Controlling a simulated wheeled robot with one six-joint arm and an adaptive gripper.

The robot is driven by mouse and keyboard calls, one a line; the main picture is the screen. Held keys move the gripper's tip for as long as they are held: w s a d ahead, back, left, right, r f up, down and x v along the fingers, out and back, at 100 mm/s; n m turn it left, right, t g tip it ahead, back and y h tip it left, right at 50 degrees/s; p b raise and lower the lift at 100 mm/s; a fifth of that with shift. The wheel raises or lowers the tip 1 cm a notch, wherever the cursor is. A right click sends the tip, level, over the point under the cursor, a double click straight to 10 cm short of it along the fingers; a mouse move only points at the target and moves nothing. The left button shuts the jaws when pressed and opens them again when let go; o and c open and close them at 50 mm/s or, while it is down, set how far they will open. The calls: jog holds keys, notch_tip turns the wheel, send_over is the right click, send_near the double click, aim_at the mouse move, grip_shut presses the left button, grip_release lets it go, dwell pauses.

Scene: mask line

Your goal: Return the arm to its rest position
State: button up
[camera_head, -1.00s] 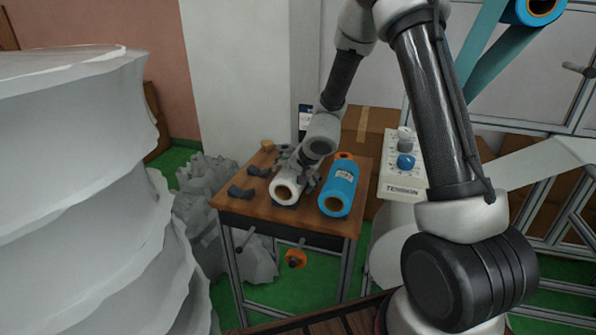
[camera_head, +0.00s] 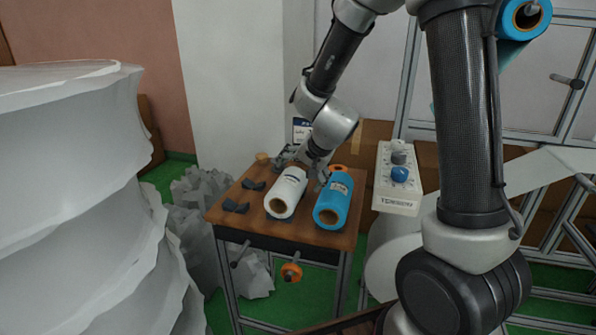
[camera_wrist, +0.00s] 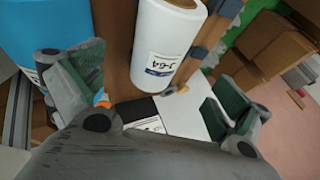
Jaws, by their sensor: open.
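My arm reaches from the right over a small wooden table (camera_head: 228,214). My gripper (camera_head: 308,162) is at the far end of the table, partly hidden behind my wrist. In the wrist view my gripper (camera_wrist: 155,98) is open, its two green-padded fingers wide apart with nothing held between them. A white roll (camera_head: 286,192) lies on the table, nearer the head camera than the gripper. In the wrist view the white roll (camera_wrist: 166,42), with a "J-64" label, is beyond the fingertips. A blue roll (camera_head: 334,203) lies to its right.
A tension control box (camera_head: 397,190) stands right of the table. Dark holders (camera_head: 236,206) sit on the table's left part. A large white ribbed stack (camera_head: 75,190) fills the left. A metal frame with another blue roll (camera_head: 522,20) is at upper right.

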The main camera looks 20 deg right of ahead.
jog(key=s+a+f+n+g+y, duration=0.1)
jog(key=s+a+f+n+g, duration=0.15)
jog(key=s, duration=0.45)
jog(key=s+d+r+n+h, duration=0.1)
jog(key=s+d+r+n, duration=0.1)
jog(key=s+d+r, duration=0.5)
jog(key=s+d+r+n+h, duration=0.2)
jog(key=s+d+r+n, duration=0.1)
jog(key=s+d+r, duration=0.5)
jog(key=s+r, duration=0.3)
jog(key=s, duration=0.4)
jog(key=shift+s+d+r, duration=0.15)
jog(key=shift+s+r, duration=0.05)
jog(key=shift+s, duration=0.05)
jog(key=shift+n, duration=0.25)
